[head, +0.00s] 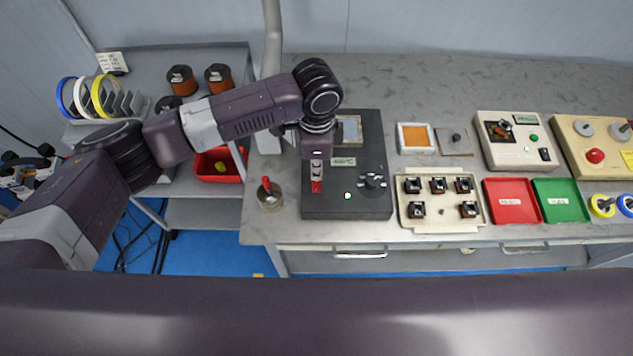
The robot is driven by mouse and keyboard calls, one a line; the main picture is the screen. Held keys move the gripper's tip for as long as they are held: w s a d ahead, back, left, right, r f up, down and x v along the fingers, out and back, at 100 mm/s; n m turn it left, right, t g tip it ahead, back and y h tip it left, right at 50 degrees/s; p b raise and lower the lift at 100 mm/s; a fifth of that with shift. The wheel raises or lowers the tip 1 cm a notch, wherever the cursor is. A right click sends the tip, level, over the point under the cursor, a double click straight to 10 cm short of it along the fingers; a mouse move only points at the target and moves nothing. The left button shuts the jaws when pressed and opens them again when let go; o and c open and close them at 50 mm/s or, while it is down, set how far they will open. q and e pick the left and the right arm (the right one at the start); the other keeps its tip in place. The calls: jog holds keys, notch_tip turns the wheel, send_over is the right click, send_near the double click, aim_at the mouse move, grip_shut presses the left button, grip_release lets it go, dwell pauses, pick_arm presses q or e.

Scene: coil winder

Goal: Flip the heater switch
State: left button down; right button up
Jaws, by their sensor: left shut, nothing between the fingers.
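The heater unit (345,207) is a black box on the bench, with a small display reading about 400°C, a dark knob and a lit green lamp. A red switch (316,187) sits at its left side. My left gripper (316,171) points down over the left part of the unit, just above the red switch in the picture. It is shut and empty. Whether it touches the switch I cannot tell, and it hides part of the panel around it. My right gripper is not in view.
A cup with a red-handled tool (268,195) stands left of the heater unit. A cream tray (442,218) of small coils, red (511,214) and green (561,212) trays and a tester (515,155) lie to the right. The bench's back strip is clear.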

pick_arm(q)
jog(key=shift+f+b, duration=0.45)
jog(key=shift+f, duration=0.65)
dwell(0.8)
notch_tip(320, 180, up, 7)
jog(key=p, duration=0.8)
jog(key=shift+r, duration=0.1)
dwell(0.5)
